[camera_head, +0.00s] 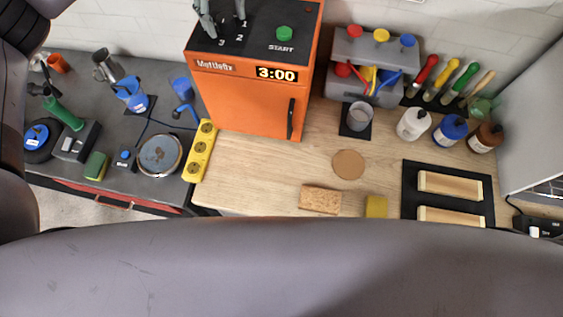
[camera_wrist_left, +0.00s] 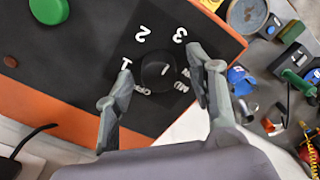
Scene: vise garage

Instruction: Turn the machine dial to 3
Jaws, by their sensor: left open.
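The orange machine (camera_head: 245,100) stands at the back with a black top panel and a lit display reading 3:00. Its round black dial (camera_wrist_left: 157,71) shows in the left wrist view, with white labels 1, 2 and 3 around it and other labels too small to read. A small light mark shows on the dial; its exact pointing is hard to tell. My left gripper (camera_wrist_left: 159,62) is open, its two fingers on either side of the dial; contact cannot be told. In the head view, my left gripper (camera_head: 221,18) is at the panel's back left and hides the dial.
A green START button (camera_head: 284,33) is on the panel's right. A yellow power strip (camera_head: 200,150) lies left of the machine. Grey shelving (camera_head: 352,88), bottles and screwdrivers stand to the right. A cork coaster (camera_head: 348,164) and brush (camera_head: 320,199) lie on the wooden top.

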